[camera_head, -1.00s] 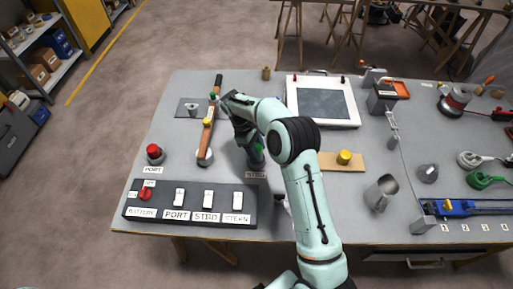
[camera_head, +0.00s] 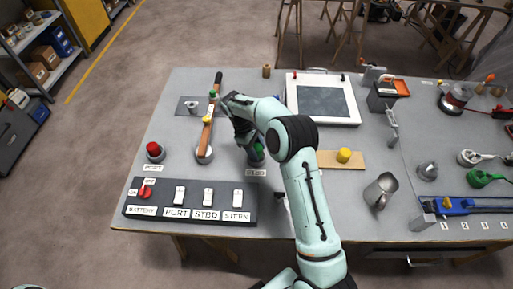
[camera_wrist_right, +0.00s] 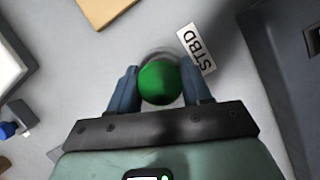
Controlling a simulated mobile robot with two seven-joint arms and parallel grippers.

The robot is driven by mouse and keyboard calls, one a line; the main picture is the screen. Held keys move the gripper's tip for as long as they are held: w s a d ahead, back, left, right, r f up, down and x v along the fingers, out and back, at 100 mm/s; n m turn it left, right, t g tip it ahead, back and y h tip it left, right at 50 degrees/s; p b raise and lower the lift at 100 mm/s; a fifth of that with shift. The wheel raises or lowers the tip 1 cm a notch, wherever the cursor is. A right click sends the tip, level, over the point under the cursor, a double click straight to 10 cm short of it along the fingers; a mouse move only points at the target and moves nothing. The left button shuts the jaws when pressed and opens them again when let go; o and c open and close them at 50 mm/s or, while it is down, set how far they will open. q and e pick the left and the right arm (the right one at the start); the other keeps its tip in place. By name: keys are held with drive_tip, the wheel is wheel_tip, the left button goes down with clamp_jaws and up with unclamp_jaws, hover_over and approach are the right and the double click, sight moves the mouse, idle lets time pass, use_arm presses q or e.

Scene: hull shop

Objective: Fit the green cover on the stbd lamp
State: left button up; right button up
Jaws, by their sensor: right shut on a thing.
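The green cover (camera_wrist_right: 160,82) is a rounded dome between the fingers of my right gripper (camera_wrist_right: 160,88) in the right wrist view. In the head view my right gripper (camera_head: 254,146) is over the stbd lamp's place, just behind the STBD label (camera_head: 256,173). The gripper is shut on the cover. A pale round rim behind the cover shows in the wrist view, right by the STBD label (camera_wrist_right: 196,50). The lamp is mostly hidden, and I cannot tell whether the cover is seated on it. My left gripper is out of view.
The port lamp (camera_head: 154,150) wears a red cover at the left. A switch panel (camera_head: 190,214) lies along the front edge. A yellow-topped piece on a wooden board (camera_head: 335,160) and a metal jug (camera_head: 380,191) stand to the right.

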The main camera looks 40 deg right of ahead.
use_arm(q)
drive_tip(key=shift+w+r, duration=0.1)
use_arm(e)
drive_tip(key=shift+f, duration=0.55)
idle(0.7)
drive_tip(key=o, duration=1.4)
drive_tip(key=shift+f, duration=0.1)
drive_tip(key=shift+w+r+p, duration=0.1)
drive_tip(key=shift+r+p, duration=0.55)
drive_tip(key=shift+r, duration=0.9)
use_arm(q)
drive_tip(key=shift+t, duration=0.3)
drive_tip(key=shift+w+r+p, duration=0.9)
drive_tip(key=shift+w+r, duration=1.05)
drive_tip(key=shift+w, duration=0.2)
use_arm(e)
drive_tip(key=shift+r, duration=2.55)
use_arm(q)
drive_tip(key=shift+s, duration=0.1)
